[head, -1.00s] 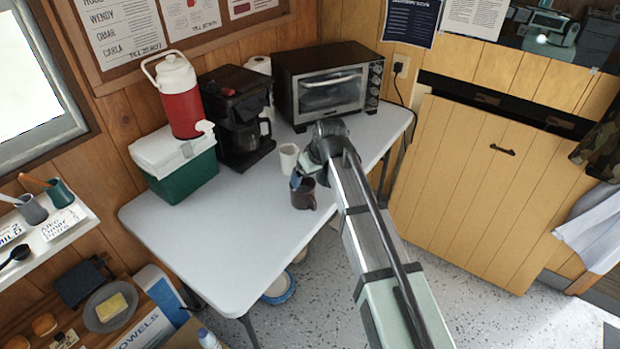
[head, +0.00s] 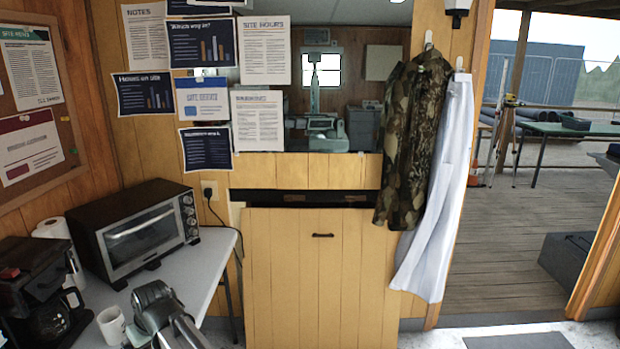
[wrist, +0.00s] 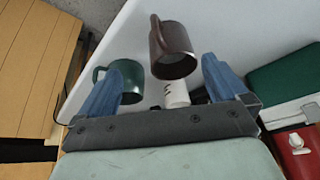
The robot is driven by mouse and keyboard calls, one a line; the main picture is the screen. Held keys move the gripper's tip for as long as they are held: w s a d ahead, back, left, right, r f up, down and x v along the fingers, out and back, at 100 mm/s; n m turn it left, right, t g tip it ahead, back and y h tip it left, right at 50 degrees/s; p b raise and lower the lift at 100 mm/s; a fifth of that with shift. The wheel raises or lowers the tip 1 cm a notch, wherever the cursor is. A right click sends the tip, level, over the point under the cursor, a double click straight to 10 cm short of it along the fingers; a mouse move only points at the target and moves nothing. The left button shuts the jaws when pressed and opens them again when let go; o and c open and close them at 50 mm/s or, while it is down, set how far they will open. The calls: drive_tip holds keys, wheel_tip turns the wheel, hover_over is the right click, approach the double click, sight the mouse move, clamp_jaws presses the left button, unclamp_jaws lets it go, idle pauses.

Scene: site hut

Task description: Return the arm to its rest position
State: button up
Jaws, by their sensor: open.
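My gripper (wrist: 163,66) shows in the wrist view with its two blue fingers spread apart and nothing held between them. A dark brown mug (wrist: 168,64) is ahead of the fingers, in line with the gap; I cannot tell how far off it is. A green mug (wrist: 131,74) is at the left finger, which partly covers it. A white mug (wrist: 176,94) shows between the fingers, partly hidden by the gripper body. In the head view my arm (head: 158,312) is at the bottom left over the table (head: 215,262); the fingers are not visible there.
The toaster oven (head: 140,235) and coffee maker (head: 40,300) stand on the table by my arm. A green cooler (wrist: 285,85) and red jug (wrist: 303,150) are at the right in the wrist view. Right of the table are a yellow wooden panel (head: 320,280), hanging clothes (head: 415,140) and an open doorway.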

drive_tip(key=s+d+f+m+g+h, duration=0.1)
drive_tip(key=s+d+f+h, duration=0.15)
drive_tip(key=d+f, duration=0.75)
drive_tip(key=s+d+f+m+g+h, duration=0.1)
drive_tip(key=s+d+f+m, duration=0.15)
drive_tip(key=d+f, duration=0.85)
drive_tip(key=s+d+f+m+g+h, duration=0.1)
drive_tip(key=s+d+f, duration=0.2)
drive_tip(key=d+f, duration=0.7)
drive_tip(key=s+d+f+m+g, duration=0.3)
drive_tip(key=s+d+f, duration=0.4)
drive_tip(key=s+d, duration=0.3)
drive_tip(key=s+d+f+m+g, duration=0.3)
drive_tip(key=s+d+f, duration=0.5)
drive_tip(key=s+d, duration=0.3)
drive_tip(key=d, duration=0.4)
drive_tip(key=shift+s+d+f, duration=0.15)
drive_tip(key=shift+s+d, duration=0.1)
